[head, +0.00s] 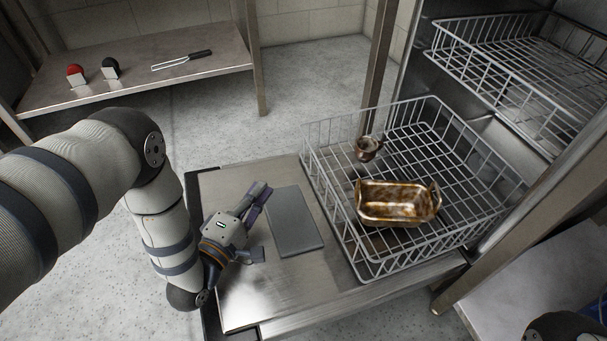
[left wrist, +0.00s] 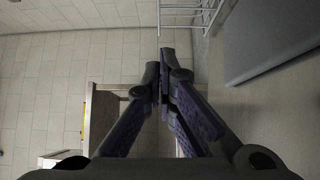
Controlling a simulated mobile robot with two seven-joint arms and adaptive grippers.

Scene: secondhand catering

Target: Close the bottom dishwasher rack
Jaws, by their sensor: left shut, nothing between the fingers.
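The bottom dishwasher rack (head: 345,232) is a grey wire basket, pulled out over the lowered steel dishwasher door (head: 300,300). A worn brass-coloured pan (head: 397,203) and a small brown cup (head: 367,148) sit in it. My left gripper (head: 262,192) is shut and empty, above the left part of the door, apart from the rack and to its left. In the left wrist view its fingers (left wrist: 166,60) meet, and a bit of rack wire (left wrist: 190,14) shows at the top. My right gripper cannot be made out.
The upper rack (head: 500,60) is above and behind the bottom one. A grey flat panel (head: 294,220) is set in the door between my gripper and the rack. A steel table (head: 140,65) at the back left holds tongs (head: 182,60) and two small items. A post (head: 560,200) stands right of the rack.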

